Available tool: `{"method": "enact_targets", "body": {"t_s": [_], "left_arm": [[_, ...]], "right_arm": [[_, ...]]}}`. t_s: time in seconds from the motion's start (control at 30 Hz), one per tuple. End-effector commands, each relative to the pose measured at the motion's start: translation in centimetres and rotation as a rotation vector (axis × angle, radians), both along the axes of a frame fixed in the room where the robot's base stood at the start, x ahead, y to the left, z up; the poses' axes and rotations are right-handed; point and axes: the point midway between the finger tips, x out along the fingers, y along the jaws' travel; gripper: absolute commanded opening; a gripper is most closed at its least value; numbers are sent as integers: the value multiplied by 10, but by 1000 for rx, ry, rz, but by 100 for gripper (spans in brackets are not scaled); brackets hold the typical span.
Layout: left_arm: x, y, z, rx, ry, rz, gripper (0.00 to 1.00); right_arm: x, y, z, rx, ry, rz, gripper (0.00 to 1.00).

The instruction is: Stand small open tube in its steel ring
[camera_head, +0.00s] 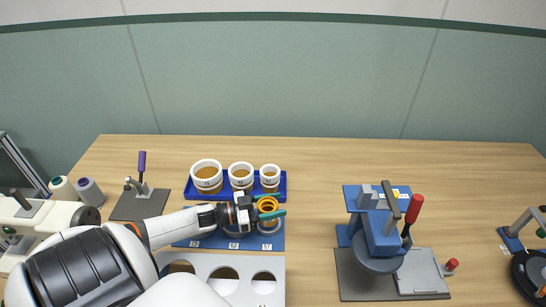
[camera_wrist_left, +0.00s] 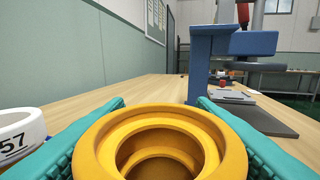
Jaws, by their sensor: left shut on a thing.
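My left gripper (camera_head: 270,207) reaches in from the left and its teal fingers are shut on a small yellow-orange open tube (camera_head: 267,203). In the left wrist view the tube (camera_wrist_left: 160,125) sits between the two teal fingers, its round stepped opening facing the camera. In the head view the tube is above the right end of a blue board (camera_head: 213,241), over or close to a grey ring (camera_head: 270,230) there. The arm and fingers hide much of the board and its rings. I cannot tell whether the tube touches the ring. My right gripper is not in view.
A blue tray (camera_head: 284,188) with white-rimmed cups stands just behind the gripper. A white plate with round holes (camera_head: 205,262) lies in front. A blue press with a red handle (camera_head: 380,235) stands to the right. The table between is clear.

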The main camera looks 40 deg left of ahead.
Motion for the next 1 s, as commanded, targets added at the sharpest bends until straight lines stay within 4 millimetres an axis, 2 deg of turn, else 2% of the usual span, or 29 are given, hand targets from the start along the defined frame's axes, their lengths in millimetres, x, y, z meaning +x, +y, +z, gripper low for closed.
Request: {"method": "enact_targets", "body": {"t_s": [0.33, 0.8, 1.0], "left_arm": [[0, 0, 0, -1, -1, 0, 23], [0, 0, -17, -1, -1, 0, 23], [0, 0, -17, -1, -1, 0, 23]], "right_arm": [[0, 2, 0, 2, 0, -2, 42], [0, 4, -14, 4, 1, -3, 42], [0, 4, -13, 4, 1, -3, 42]]}}
